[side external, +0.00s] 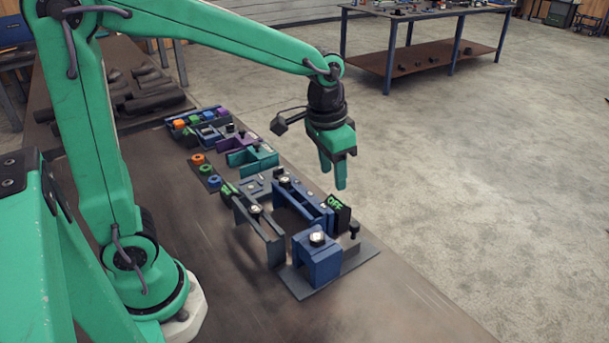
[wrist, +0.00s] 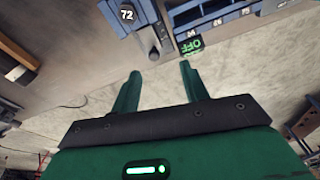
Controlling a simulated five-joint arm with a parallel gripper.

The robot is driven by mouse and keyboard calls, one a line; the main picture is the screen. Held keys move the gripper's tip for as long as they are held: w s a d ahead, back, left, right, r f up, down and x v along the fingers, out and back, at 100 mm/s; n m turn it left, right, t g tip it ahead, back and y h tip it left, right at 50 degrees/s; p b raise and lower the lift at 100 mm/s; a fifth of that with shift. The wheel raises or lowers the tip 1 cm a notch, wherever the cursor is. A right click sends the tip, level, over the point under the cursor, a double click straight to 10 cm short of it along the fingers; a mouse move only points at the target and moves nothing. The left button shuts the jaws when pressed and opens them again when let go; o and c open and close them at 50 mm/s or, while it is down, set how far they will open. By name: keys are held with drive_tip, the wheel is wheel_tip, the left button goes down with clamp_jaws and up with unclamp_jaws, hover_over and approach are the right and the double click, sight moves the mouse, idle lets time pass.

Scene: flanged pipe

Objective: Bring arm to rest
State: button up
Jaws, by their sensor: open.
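My gripper (side external: 334,178) hangs with its green fingers pointing down, above and behind the blue fixtures at the far edge of the bench in the side view. Its fingers are apart with nothing between them. In the wrist view my gripper (wrist: 160,85) shows both fingertips spread, with only floor behind them. My arm reaches out from the left over the bench. No flanged pipe can be clearly made out in either view.
Blue fixtures (side external: 317,260) stand on the bench (side external: 235,315), with a black block marked OFF (side external: 337,213) beside them. A teal fixture (side external: 253,158) and coloured rings (side external: 207,170) lie farther back. Another table (side external: 430,55) stands across the open floor.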

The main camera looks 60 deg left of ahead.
drive_tip(key=s+a+r+n+t, duration=0.1)
drive_tip(key=s+a+r+t, duration=0.1)
drive_tip(key=s, duration=0.5)
drive_tip(key=s+a+r+n+t, duration=0.1)
drive_tip(key=s+a+r+t, duration=0.1)
drive_tip(key=s, duration=0.5)
drive_tip(key=shift+s+a, duration=0.25)
drive_tip(key=shift+a, duration=0.3)
drive_tip(key=shift+r, duration=0.1)
drive_tip(key=shift+w+d+f+m+g, duration=0.45)
drive_tip(key=shift+w+d+f+g, duration=0.8)
drive_tip(key=shift+w, duration=1.95)
drive_tip(key=shift+w+d+f+m+g, duration=0.55)
drive_tip(key=shift+w+d+f, duration=1.15)
drive_tip(key=shift+w, duration=1.55)
drive_tip(key=shift+w+d+f+m+g, duration=0.4)
drive_tip(key=shift+w+d+f+g, duration=0.65)
drive_tip(key=shift+w+f, duration=1.5)
drive_tip(key=shift+w+r, duration=0.45)
drive_tip(key=shift+w, duration=0.2)
